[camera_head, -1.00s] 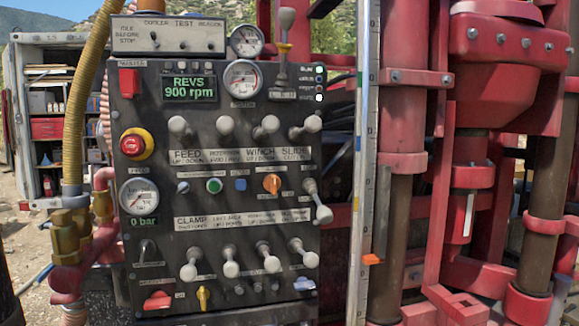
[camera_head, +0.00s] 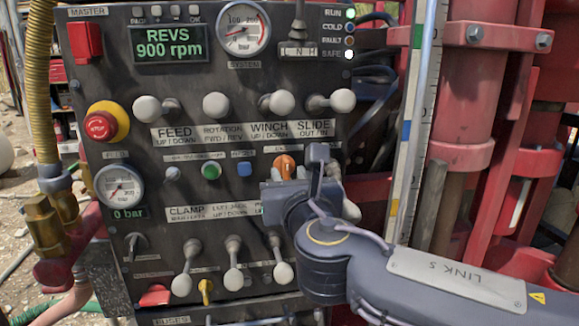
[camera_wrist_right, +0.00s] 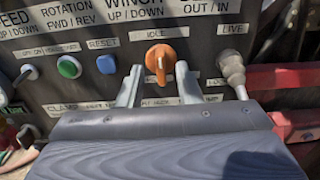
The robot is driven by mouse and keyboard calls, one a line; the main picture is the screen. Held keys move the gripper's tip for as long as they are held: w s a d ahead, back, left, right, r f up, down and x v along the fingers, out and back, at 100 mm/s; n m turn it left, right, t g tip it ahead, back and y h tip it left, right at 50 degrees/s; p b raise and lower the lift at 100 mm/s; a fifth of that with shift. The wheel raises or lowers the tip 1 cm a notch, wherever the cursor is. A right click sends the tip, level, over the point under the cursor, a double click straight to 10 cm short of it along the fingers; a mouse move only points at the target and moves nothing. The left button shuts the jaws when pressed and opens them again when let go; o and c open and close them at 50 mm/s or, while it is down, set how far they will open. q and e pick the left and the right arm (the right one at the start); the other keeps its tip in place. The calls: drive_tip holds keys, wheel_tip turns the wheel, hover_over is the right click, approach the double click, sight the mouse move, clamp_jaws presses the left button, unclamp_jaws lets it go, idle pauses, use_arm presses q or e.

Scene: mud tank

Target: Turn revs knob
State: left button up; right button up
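The revs knob appears to be the orange rotary knob (camera_head: 284,165) on the dark control panel (camera_head: 140,185). It also shows in the right wrist view, where the orange knob (camera_wrist_right: 161,60) has its grip pointing roughly down. My right gripper (camera_wrist_right: 159,70) is open, with one pale finger on each side of the knob's lower part and visible gaps between. In the head view my right gripper (camera_head: 272,190) is just below the knob, and my wrist hides part of the panel. The display (camera_head: 168,42) reads REVS 900 rpm. My left gripper is not in view.
A blue button (camera_wrist_right: 106,64) and a green button (camera_wrist_right: 69,67) sit left of the knob. White-knobbed levers line the rows above and below. A red emergency stop (camera_head: 100,125) is at the panel's left.

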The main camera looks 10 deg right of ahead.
sight(286, 169)
drive_tip(key=shift+w, duration=1.35)
clamp_jaws()
